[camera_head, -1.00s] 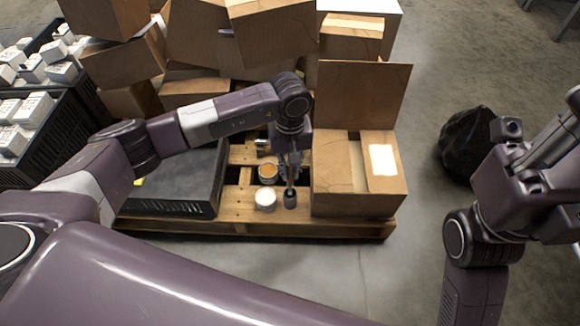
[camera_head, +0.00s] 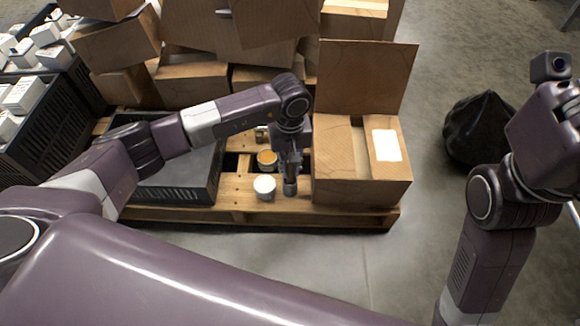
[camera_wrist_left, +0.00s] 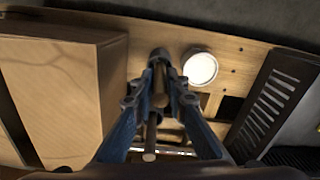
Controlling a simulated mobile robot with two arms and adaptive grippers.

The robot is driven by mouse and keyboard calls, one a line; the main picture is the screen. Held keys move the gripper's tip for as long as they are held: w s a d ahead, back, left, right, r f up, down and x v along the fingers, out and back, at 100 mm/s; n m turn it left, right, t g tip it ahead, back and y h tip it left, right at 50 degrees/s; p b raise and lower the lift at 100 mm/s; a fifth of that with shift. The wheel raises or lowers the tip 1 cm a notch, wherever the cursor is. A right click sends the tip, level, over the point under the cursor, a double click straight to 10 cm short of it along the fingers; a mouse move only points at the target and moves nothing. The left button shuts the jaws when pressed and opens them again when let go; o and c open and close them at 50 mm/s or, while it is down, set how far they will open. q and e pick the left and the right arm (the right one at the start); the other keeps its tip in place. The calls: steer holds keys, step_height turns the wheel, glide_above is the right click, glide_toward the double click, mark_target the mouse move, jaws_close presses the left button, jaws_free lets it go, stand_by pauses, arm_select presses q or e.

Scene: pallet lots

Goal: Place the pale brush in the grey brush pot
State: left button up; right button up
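My left gripper (camera_head: 290,168) points down over the pallet, between the open carton and the white-topped tin. In the left wrist view, its fingers (camera_wrist_left: 168,88) are closed around the pale brush (camera_wrist_left: 151,140), whose wooden handle end points back toward the camera. The grey brush pot (camera_head: 290,188) stands on the pallet directly below the fingertips; it also shows in the left wrist view (camera_wrist_left: 159,55), partly covered by the fingers. The brush's lower end is hidden, and I cannot tell whether it is inside the pot. My right arm is at the right edge, its fingers not clearly visible.
A white-topped tin (camera_head: 265,187) stands close left of the pot, with an orange-topped tin (camera_head: 267,160) behind. An open carton (camera_head: 345,190) borders the right, a black tray (camera_head: 170,194) the left. Stacked cartons (camera_head: 270,80) stand behind. A black sack (camera_head: 483,130) lies on the floor.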

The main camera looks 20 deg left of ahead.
arm_select(q)
steer(key=o, duration=0.4)
steer(key=shift+w, duration=0.1)
stand_by(0.3)
stand_by(0.4)
